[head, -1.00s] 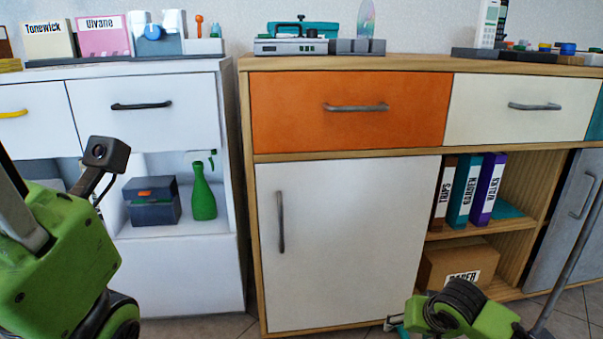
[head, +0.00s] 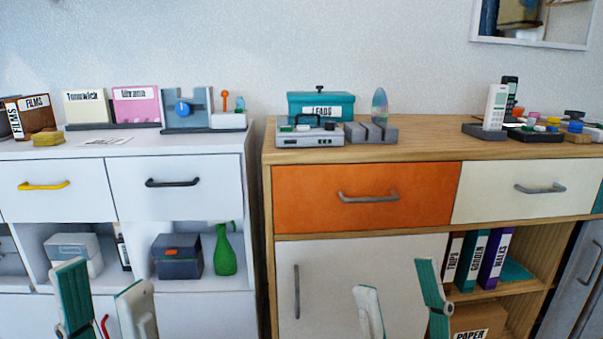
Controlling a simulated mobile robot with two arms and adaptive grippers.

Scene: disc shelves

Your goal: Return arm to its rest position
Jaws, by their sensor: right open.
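My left gripper (head: 106,300) is at the bottom left, in front of the white cabinet. Its two white and teal fingers stand apart and point up, with nothing visibly held between them. My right gripper (head: 402,302) is at the bottom centre right, in front of the wooden cabinet's white door. Its fingers are also spread, with nothing between them. The lower parts of both grippers and both arms are cut off by the frame edge.
A flat grey device (head: 310,138) and a teal LEADS box (head: 338,104) are beside the holder. The orange drawer (head: 310,188) and white drawers are shut. Binders (head: 495,258) stand on the right shelf. The wooden top (head: 432,140) is clear between the holder and the phones.

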